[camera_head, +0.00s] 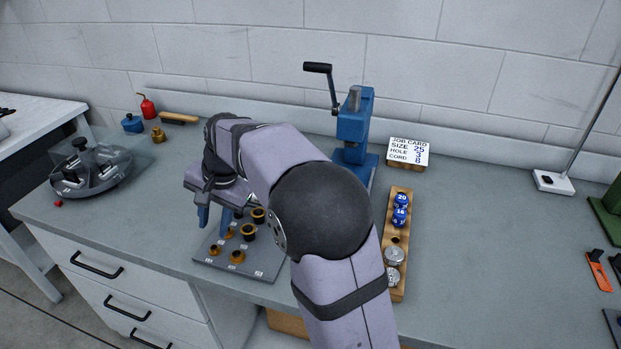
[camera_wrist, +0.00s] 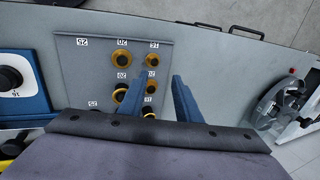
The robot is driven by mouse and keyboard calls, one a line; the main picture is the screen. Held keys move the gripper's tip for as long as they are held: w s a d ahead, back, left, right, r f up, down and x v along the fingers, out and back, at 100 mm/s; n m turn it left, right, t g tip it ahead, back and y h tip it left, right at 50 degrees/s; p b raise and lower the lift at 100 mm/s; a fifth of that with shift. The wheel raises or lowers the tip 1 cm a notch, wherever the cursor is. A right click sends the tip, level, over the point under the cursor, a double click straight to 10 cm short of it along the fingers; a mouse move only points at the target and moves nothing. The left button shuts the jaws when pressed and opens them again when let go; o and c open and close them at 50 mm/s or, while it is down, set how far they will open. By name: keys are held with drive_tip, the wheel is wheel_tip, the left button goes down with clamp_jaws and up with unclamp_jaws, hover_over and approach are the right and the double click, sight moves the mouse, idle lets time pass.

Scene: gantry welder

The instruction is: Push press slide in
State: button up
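The blue press (camera_head: 355,125) with its black-handled lever stands at the back of the bench, its lower front partly hidden by my arm. In the wrist view, at the left edge, a blue base (camera_wrist: 38,103) shows with a pale plate (camera_wrist: 22,72) bearing a black round part; I cannot tell how far in the slide sits. My gripper (camera_head: 212,231) is left of the press, above the grey bushing board (camera_head: 208,254). In the wrist view my gripper (camera_wrist: 162,76) has its two blue fingers apart, with nothing visibly held between them.
Several brass bushings (camera_wrist: 121,59) stand on the board. A wooden rack (camera_head: 398,293) with blue and silver pieces is right of my arm. The job card (camera_head: 409,151) stands behind it. A round grey fixture (camera_head: 90,168) is at left. The bench right of the rack is largely clear.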

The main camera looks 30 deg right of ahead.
drive_tip(key=s+d+r+m+p, duration=0.2)
drive_tip(key=d+m+p, duration=0.3)
drive_tip(key=d, duration=0.4)
drive_tip(key=s+d+r+m+p, duration=0.2)
drive_tip(key=s+d+m+p, duration=0.2)
drive_tip(key=d+m, duration=0.3)
drive_tip(key=s+d+r+m+y+p, duration=0.1)
drive_tip(key=s+d+m+p, duration=0.3)
drive_tip(key=d, duration=0.8)
drive_tip(key=r+m+p, duration=0.1)
drive_tip(key=m+p, duration=0.1)
drive_tip(key=p, duration=0.1)
drive_tip(key=shift+d+r+t, duration=0.2)
drive_tip(key=shift+d+t, duration=0.05)
drive_tip(key=shift+t, duration=0.05)
drive_tip(key=shift+p+x, duration=1)
drive_tip(key=shift+x, duration=2.65)
clamp_jaws()
